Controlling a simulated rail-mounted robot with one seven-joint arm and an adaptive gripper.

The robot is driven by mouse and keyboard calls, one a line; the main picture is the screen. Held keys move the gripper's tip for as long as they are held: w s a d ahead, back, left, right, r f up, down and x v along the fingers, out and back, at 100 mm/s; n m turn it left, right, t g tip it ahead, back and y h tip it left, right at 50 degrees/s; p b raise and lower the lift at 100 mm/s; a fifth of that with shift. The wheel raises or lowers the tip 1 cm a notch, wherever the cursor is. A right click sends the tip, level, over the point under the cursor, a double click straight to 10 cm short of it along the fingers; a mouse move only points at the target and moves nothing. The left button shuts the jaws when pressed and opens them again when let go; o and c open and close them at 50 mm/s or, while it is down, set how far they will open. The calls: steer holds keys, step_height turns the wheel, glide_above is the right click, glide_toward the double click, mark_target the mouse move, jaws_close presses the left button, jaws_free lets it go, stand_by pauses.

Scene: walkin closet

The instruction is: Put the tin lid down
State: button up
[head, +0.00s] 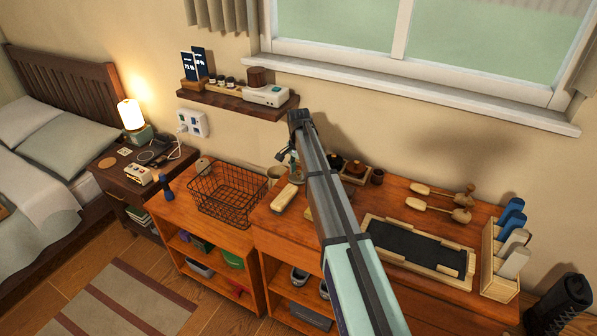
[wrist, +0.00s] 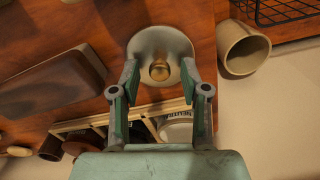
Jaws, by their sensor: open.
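The tin lid, a round grey disc with a brass knob (wrist: 159,71), shows in the wrist view over the wooden bench top. My gripper (wrist: 159,78) is open, with one finger on each side of the knob and a gap between. The fingertips overlap the lid's near rim in the picture; I cannot tell whether they touch it. A round labelled tin (wrist: 176,130) sits in a divided wooden tray (wrist: 95,123) close to the gripper, partly covered by a finger. In the head view my arm hides most of the area around the lid.
A beige mug (wrist: 243,50) stands right of the lid, with a wire basket (head: 228,193) beyond it. A long brown block (wrist: 52,85) lies to the left. A dark mat in a wooden frame (head: 418,250) and wooden tools (head: 440,201) occupy the bench's right side.

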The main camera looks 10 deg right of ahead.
mark_target(298, 172)
step_height(298, 172, up, 12)
steer(key=b, duration=0.2)
steer(key=shift+b, duration=0.3)
